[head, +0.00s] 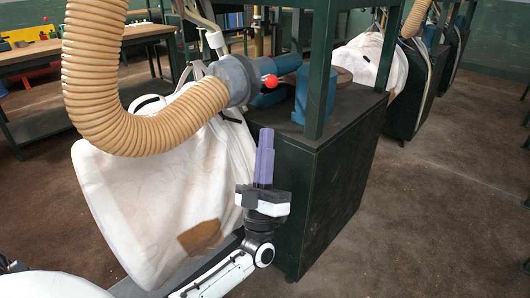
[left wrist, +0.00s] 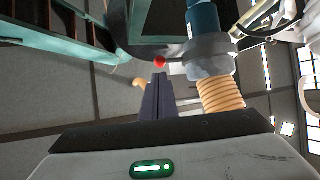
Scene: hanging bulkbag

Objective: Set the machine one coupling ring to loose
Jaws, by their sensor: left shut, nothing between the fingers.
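The grey coupling ring (head: 236,78) of the nearest machine joins the tan ribbed hose (head: 150,130) to a blue pipe. A red ball knob (head: 270,80) sticks out from it. The left wrist view shows the ring (left wrist: 208,56) and the red knob (left wrist: 160,62) too. My left gripper (head: 266,133) has purple fingers pointing up, shut and empty. It is below the red knob in the head view, apart from it. In the left wrist view its fingertips (left wrist: 160,76) appear just under the knob. My right gripper is not in view.
A white bulk bag (head: 150,180) hangs left of my left gripper. The dark green machine cabinet (head: 325,185) with a green post (head: 323,70) stands just right of it. More machines (head: 420,90) stand behind. The floor (head: 450,200) at the right is clear.

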